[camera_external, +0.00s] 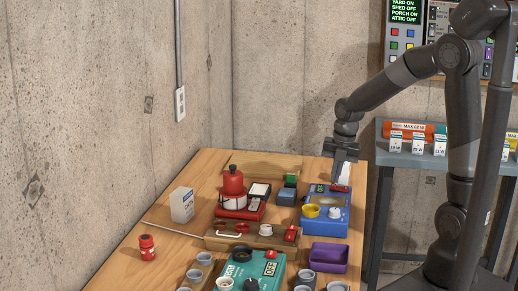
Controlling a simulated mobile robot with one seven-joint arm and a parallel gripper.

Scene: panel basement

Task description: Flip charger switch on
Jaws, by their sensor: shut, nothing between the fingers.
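My gripper (342,183) is shut and empty. It points down over the back right of a blue box (325,223) on the wooden table. The blue box has a small display, a yellow round part (311,211), a pale knob (334,212) and a red piece (340,188) right at my fingertips. I cannot tell whether my fingers touch the red piece. No label naming the charger is legible. A teal box (243,270) at the front also has a display and a dark knob, and a red switch-like part sits on a wooden block (212,238).
A purple tray (325,257) lies before the blue box. A grey shelf (400,157) stands behind right.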

